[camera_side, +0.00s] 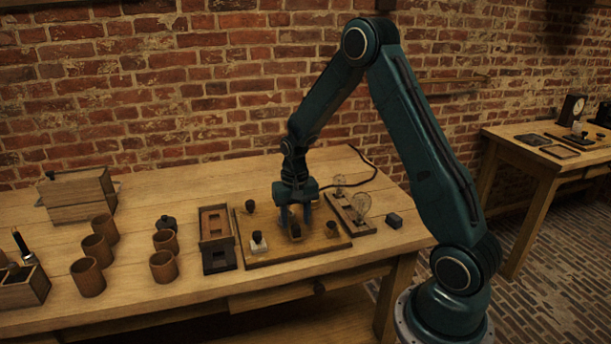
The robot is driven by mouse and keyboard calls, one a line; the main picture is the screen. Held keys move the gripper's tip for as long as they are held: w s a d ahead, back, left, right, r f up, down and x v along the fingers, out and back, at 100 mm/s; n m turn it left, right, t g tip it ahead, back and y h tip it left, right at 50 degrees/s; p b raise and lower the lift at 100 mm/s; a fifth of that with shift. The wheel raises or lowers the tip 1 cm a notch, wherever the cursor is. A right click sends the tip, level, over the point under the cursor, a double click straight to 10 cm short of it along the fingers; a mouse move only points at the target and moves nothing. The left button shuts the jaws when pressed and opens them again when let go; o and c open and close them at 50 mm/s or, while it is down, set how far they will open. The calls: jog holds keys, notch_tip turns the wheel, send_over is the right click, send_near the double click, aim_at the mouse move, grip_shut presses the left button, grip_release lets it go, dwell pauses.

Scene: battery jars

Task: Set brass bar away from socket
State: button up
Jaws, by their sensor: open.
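My gripper (295,221) points straight down over a wooden board (285,256) on the bench. A small dark block with a brownish top (296,232) stands on the board just below and in front of the fingers. I cannot tell whether they touch it. I cannot make out for sure which piece is the brass bar or the socket; both are too small here or hidden by the fingers. Also on the board are a small dark knob (250,206), a dark-topped piece with a white base (258,243) and a small brown cup (331,229).
A framed wooden tray (216,240) stands left of the board. A strip with glass bulbs (350,212) and a dark block (394,220) are to the right. Several brown jars (163,266) and a wooden box (77,195) occupy the left. The bench's back middle is clear.

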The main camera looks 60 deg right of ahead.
jog(key=shift+f, duration=1.3)
grip_shut()
